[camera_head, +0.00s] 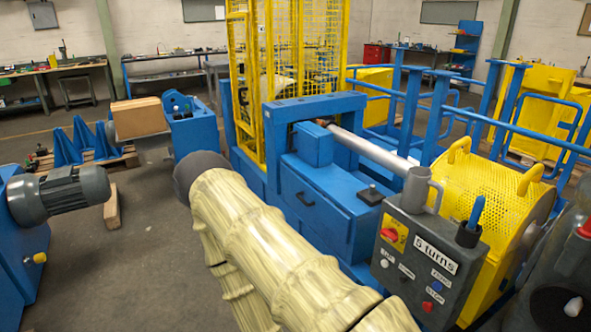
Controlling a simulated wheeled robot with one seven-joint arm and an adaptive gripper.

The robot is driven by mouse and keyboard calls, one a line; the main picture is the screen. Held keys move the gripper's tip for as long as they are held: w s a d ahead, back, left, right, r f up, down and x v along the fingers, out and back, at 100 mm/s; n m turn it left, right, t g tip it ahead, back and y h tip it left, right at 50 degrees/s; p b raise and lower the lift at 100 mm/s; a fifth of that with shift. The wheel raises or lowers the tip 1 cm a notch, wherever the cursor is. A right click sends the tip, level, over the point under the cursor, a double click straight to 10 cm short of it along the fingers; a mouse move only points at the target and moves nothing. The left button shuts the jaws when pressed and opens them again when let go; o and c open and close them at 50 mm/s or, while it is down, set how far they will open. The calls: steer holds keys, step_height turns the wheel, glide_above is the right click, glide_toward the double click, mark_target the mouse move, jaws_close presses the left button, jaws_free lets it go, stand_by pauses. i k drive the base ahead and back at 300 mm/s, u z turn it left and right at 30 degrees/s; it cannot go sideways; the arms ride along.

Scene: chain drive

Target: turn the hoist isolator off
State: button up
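A dark grey control box (410,262) labelled "5 turns" stands at the lower right. On its upper left is a red rotary knob (390,235) on a yellow plate, which looks like the hoist isolator; no label confirms it, and its setting is too small to read. White, dark, blue and red buttons sit below and to the right of the knob. My arm (270,245), in a cream sleeve, crosses the lower middle, left of the box. A dark rounded part shows at its far end, but no gripper fingers are visible.
A grey mug-like piece (420,190) and a blue-handled tool in a black holder (469,233) stand on the box top. A yellow mesh guard (492,212) is behind it. Blue machine frames (325,195) fill the middle. A grey motor (62,192) stands left; floor between is open.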

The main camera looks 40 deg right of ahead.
mark_target(392, 235)
steer(key=i, duration=3.3)
steer(key=z, duration=2.9)
